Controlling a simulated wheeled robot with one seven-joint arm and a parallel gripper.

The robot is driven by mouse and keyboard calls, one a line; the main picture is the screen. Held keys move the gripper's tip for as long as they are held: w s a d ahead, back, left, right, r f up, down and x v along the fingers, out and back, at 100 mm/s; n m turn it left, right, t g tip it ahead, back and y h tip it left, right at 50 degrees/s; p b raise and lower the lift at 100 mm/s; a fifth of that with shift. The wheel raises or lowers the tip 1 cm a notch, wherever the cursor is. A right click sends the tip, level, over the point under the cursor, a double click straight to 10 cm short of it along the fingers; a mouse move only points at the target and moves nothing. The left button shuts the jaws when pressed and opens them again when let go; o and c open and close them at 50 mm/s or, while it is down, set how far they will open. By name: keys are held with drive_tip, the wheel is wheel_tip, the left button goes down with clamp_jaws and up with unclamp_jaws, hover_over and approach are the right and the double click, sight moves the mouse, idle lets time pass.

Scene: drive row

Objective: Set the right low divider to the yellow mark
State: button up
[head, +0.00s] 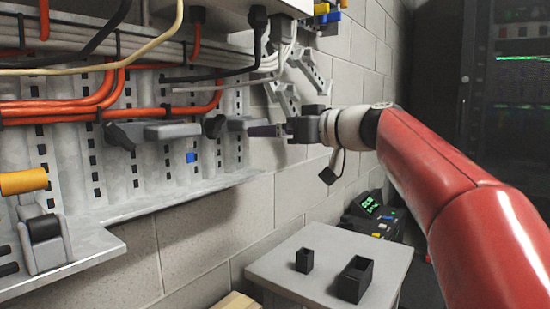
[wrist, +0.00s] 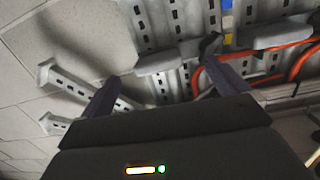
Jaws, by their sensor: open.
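The right low divider (head: 245,123) looks like a grey bar with a dark end, set across the slotted wall panel. It also shows in the wrist view (wrist: 165,62), between and beyond the fingers. My gripper (head: 262,131) is at the right end of this bar, its fingers pointing left. In the wrist view my gripper (wrist: 168,82) has its fingers wide apart with nothing clamped; I cannot tell if they touch the bar.
A second grey bar (head: 172,131) sits left of the right one. Orange cables (head: 75,112) run across the panel above a grey ledge (head: 150,205). A small table (head: 290,265) with two black boxes stands below. Slotted brackets (head: 283,98) jut out near my gripper.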

drive_tip(key=s+d+f+m+g+h+p, duration=0.1)
drive_tip(key=s+d+f+m+h+p, duration=0.2)
drive_tip(key=s+f, duration=0.6)
drive_tip(key=s+d+f+m+g+h+p, duration=0.2)
drive_tip(key=s+d+f+h, duration=0.3)
drive_tip(key=s+f, duration=0.4)
drive_tip(key=s+d+f+m+g+h+p, duration=0.2)
drive_tip(key=s+d+f+m+h+p, duration=0.2)
drive_tip(key=s+f, duration=0.6)
drive_tip(key=shift+s+d+m+h, duration=0.35)
drive_tip(key=shift+s+h, duration=0.25)
drive_tip(key=shift+s, duration=0.3)
